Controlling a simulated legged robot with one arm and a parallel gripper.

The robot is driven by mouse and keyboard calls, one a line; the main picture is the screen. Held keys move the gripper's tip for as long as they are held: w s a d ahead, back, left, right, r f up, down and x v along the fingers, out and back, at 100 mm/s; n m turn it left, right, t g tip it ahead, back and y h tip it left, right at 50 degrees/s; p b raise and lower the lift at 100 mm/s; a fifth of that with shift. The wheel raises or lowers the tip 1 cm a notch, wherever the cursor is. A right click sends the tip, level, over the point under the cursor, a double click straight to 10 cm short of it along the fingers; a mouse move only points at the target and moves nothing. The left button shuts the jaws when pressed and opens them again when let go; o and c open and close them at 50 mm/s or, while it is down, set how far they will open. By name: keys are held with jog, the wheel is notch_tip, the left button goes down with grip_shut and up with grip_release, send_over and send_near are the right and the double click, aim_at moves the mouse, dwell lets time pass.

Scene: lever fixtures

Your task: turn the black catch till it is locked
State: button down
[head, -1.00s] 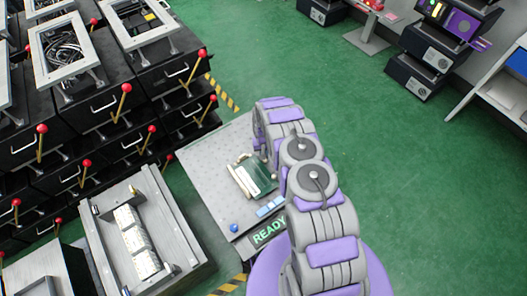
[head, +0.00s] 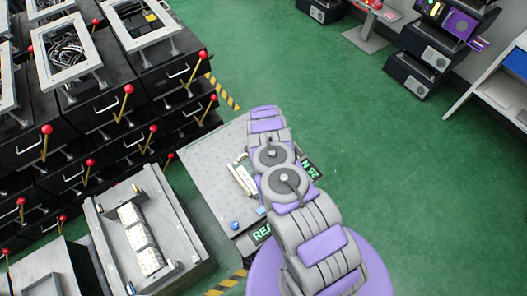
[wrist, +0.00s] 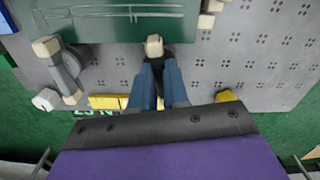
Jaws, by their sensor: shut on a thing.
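The black catch (wrist: 166,50) shows in the wrist view as a dark piece with a cream tip at the top middle, against the grey perforated panel (wrist: 215,60). My gripper (wrist: 158,66) has its two blue-grey fingers on either side of the dark piece, closed on it just below the cream tip. The fingers hide much of the catch, and I cannot tell its locked state. In the head view the panel (head: 205,170) lies under my arm, which hides the gripper and catch.
In the wrist view a grey lever (wrist: 67,68) with cream ends stands left of my gripper, and a green plate (wrist: 110,20) lies above it. Yellow blocks flank my fingers. In the head view, black drawer cabinets (head: 95,115) with red-knobbed levers stand left; green floor (head: 400,160) is clear at right.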

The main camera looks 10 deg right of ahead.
jog(key=shift+a+m, duration=0.1)
jog(key=shift+m, duration=1)
jog(key=c, duration=1.1)
grip_release()
notch_tip(320, 180, up, 17)
jog(key=p, duration=0.4)
jog(key=shift+a+r, duration=0.1)
jog(key=shift+r, duration=0.05)
